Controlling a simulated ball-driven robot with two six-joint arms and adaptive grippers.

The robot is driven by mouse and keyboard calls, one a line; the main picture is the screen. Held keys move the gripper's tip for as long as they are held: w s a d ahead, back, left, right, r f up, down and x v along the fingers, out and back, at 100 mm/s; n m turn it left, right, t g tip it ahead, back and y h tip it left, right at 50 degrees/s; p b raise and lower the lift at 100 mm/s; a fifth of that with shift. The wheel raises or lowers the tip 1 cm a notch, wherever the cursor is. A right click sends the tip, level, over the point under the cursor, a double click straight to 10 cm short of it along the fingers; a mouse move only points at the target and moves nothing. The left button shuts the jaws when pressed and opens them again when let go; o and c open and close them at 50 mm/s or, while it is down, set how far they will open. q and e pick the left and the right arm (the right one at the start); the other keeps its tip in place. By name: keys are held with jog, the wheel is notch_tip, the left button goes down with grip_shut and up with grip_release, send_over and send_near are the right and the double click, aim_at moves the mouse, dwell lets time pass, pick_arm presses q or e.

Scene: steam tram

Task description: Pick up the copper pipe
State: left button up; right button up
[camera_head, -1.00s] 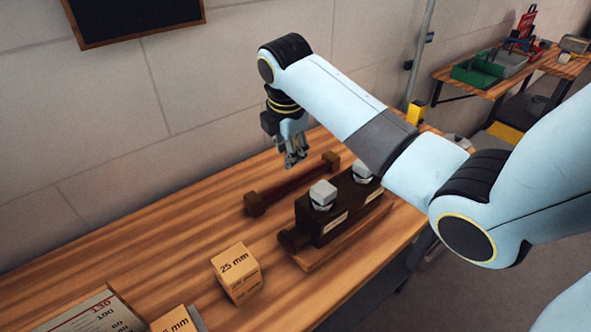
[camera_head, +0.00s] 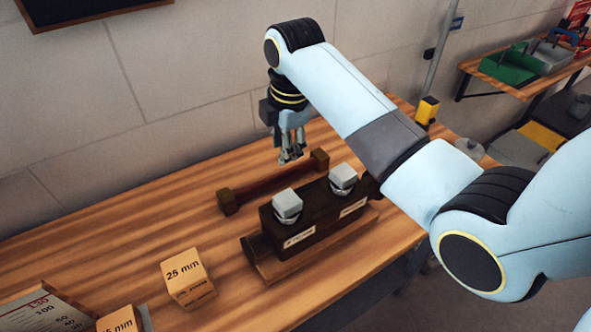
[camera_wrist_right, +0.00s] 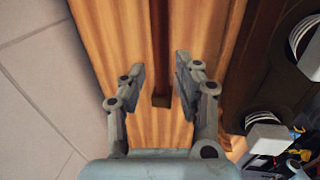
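The copper pipe (camera_head: 272,183) is a dark reddish-brown bar resting across two small brown end blocks on the wooden bench. My right gripper (camera_head: 290,157) points down above the bench, near the pipe's far right end. In the right wrist view, the open fingers of this gripper (camera_wrist_right: 160,76) stand on either side of the pipe (camera_wrist_right: 159,40), with gaps on both sides. One end block (camera_wrist_right: 161,101) shows between the fingers. The gripper holds nothing. My left gripper is not in view.
A dark wooden block with two grey-topped fittings (camera_head: 315,215) stands close in front of the pipe. A 25 mm box (camera_head: 187,277) stands nearer on the bench. A plain wall (camera_head: 110,110) rises behind.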

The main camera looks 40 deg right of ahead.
send_over(281, 174)
jog(key=s, duration=0.1)
notch_tip(281, 174, down, 5)
jog(key=shift+d+r, duration=0.1)
jog(key=shift+f, duration=0.35)
jog(key=f, duration=0.2)
jog(key=w+f, duration=0.1)
jog(key=f, duration=0.2)
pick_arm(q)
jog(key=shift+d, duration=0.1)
pick_arm(e)
jog(key=shift+c, duration=0.3)
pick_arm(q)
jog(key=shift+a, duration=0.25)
pick_arm(e)
grip_shut()
